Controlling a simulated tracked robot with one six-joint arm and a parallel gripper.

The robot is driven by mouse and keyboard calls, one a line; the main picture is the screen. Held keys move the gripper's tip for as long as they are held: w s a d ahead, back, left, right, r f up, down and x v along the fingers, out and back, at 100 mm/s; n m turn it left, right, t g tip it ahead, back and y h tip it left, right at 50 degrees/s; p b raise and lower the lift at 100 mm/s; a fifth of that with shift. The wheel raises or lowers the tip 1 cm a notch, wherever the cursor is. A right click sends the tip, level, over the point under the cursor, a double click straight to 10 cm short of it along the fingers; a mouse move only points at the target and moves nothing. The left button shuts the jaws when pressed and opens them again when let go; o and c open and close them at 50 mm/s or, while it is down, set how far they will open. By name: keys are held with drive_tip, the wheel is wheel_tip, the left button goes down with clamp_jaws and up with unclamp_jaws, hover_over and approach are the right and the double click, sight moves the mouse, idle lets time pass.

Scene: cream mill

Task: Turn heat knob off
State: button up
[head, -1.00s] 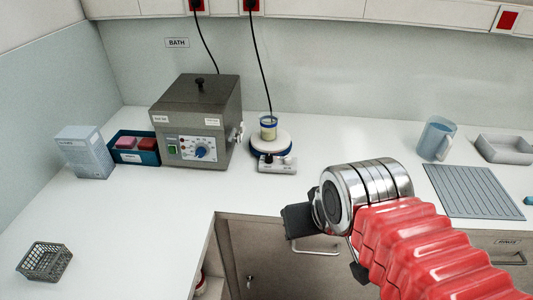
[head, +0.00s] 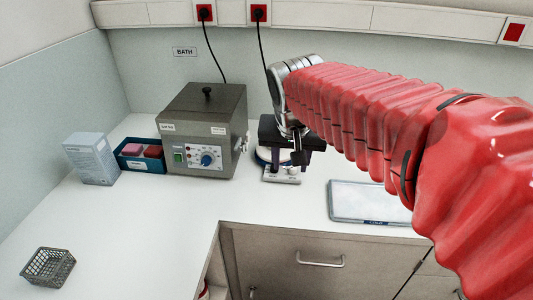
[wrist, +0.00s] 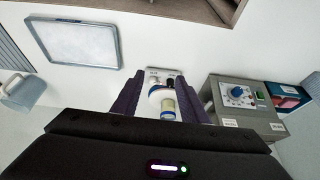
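A small white hotplate (head: 283,178) stands on the counter right of the grey bath, with small knobs on its front panel; the panel labels are too small to read. In the wrist view the hotplate (wrist: 155,91) shows upside down, with a dark knob (wrist: 154,80) on its panel and a beaker (wrist: 167,108) on its plate. My gripper (head: 287,162) is over the hotplate, fingers pointing down, and hides its top and the beaker in the head view. In the wrist view my gripper (wrist: 160,80) has its fingers wide apart, with nothing held.
The grey bath (head: 202,118) with a blue knob (head: 207,158) stands close on the left. Beyond it are a blue tray (head: 140,163) and a pale box (head: 91,158). A flat pale tray (head: 366,202) lies on the right. A wire basket (head: 48,266) sits front left. The front middle counter is clear.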

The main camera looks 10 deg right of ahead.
sight(273, 167)
drive_tip(key=w+a+f+m, duration=0.1)
drive_tip(key=w+f, duration=0.1)
drive_tip(key=w, duration=0.5)
drive_tip(key=w+a+f+m+h, duration=0.1)
drive_tip(key=w+m, duration=0.1)
drive_tip(key=w, duration=0.5)
drive_tip(key=shift+w+a+f+g, duration=0.3)
drive_tip(key=shift+w+f+g, duration=0.05)
drive_tip(key=shift+w+g, duration=0.05)
drive_tip(key=shift+f, duration=0.1)
drive_tip(key=x, duration=1.3)
drive_tip(key=shift+w+d+f, duration=0.2)
drive_tip(key=shift+d, duration=0.05)
drive_tip(key=shift+c, duration=0.2)
